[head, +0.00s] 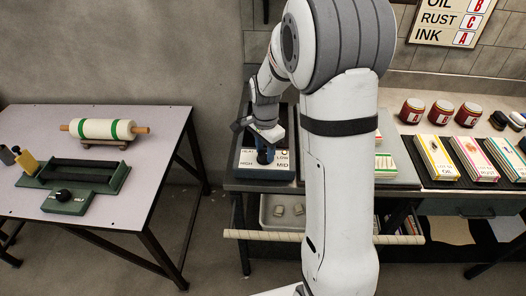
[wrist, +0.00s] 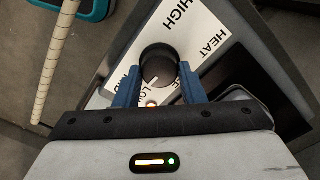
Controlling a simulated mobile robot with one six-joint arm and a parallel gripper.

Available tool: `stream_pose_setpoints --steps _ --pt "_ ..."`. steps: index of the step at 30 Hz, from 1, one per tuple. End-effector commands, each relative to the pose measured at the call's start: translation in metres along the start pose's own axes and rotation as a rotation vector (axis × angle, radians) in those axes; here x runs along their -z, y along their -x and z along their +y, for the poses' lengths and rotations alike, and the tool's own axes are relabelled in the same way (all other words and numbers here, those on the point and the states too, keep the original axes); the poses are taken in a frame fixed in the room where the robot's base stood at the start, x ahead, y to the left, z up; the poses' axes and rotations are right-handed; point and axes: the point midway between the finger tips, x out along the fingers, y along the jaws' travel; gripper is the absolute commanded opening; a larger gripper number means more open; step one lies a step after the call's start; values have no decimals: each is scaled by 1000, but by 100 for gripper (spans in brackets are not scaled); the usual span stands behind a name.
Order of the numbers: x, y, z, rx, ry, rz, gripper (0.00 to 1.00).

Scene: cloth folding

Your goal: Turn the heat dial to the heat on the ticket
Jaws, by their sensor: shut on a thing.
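The heat dial (wrist: 159,65) is a round black knob on a white panel (wrist: 205,28) lettered HEAT, HIGH, MID and LOW. A small pale mark shows at the knob's lower edge, on the side of the partly covered LOW lettering. My gripper (wrist: 158,82) has its two blue fingers shut on the knob, one on each side. In the head view my gripper (head: 265,156) reaches down onto the panel (head: 247,164) at the left end of the back bench. I cannot make out a ticket with a heat on it.
A sign (head: 455,22) pairs OIL, RUST and INK with letters. A rolling pin (head: 104,129) and a green device (head: 72,184) sit on the left table. My arm hides the bench's middle.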

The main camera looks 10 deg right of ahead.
Motion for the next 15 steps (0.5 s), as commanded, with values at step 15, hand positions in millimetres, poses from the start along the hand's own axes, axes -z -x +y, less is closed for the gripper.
stream_pose_setpoints --steps 15 --pt "-2 -1 -2 5 -483 -4 13"
